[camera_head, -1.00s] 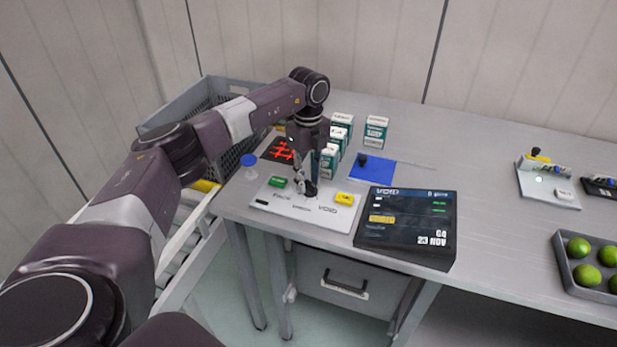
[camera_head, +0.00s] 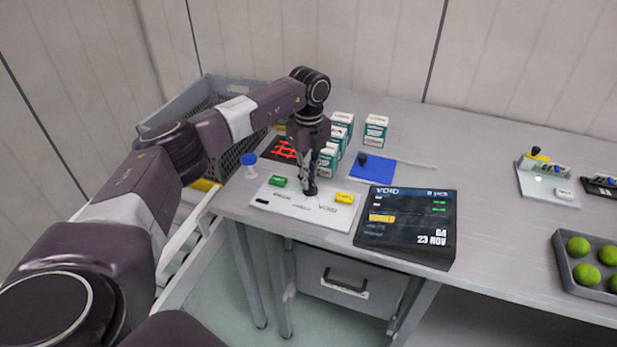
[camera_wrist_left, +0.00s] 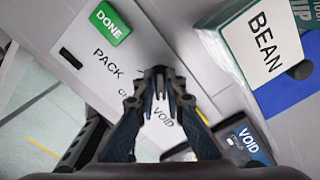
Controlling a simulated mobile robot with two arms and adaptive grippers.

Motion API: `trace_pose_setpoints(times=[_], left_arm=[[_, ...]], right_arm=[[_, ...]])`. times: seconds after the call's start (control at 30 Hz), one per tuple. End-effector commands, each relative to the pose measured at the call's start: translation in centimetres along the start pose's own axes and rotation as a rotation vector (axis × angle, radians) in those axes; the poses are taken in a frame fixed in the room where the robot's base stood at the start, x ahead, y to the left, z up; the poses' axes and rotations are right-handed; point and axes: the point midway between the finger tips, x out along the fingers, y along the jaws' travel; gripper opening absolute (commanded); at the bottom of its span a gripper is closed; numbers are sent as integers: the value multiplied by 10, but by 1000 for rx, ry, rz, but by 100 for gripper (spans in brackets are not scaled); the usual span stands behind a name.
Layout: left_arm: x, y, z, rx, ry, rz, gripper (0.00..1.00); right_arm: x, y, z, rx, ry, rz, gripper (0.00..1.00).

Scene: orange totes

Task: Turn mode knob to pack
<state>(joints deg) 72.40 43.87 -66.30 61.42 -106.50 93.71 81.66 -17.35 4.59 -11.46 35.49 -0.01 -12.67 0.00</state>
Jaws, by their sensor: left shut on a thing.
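The white control panel (camera_head: 325,212) lies on the near left part of the bench, with a green DONE button (camera_head: 278,181) and a yellow button (camera_head: 345,198). In the left wrist view the panel (camera_wrist_left: 92,66) shows the labels PACK and VOID, with a partly covered label between them. The dark mode knob (camera_head: 311,192) is on the panel between the two buttons. My left gripper (camera_head: 309,184) points down and is shut on the knob. In the left wrist view its fingers (camera_wrist_left: 160,88) are together and hide the knob, so its pointing direction cannot be told. My right gripper is not in view.
A dark display (camera_head: 406,226) headed VOID lies right of the panel. Green-and-white boxes (camera_head: 375,131) and a blue pad (camera_head: 372,168) stand behind. A grey crate (camera_head: 205,88) is at the back left, a tray of limes (camera_head: 565,268) far right.

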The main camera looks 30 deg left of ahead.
Motion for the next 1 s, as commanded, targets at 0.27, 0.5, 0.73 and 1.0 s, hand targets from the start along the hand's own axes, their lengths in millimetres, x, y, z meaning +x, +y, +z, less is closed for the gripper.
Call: trace_pose_setpoints(times=[0.27,0.5,0.73,1.0], left_arm=[[-2,-3,0,227,0,-3,0],[-2,-4,-1,455,0,-2,0],[-2,-6,-2,673,0,-4,0],[-2,-8,-3,930,-2,-4,0]], right_arm=[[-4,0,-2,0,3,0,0],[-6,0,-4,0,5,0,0],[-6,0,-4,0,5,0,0],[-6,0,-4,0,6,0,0]])
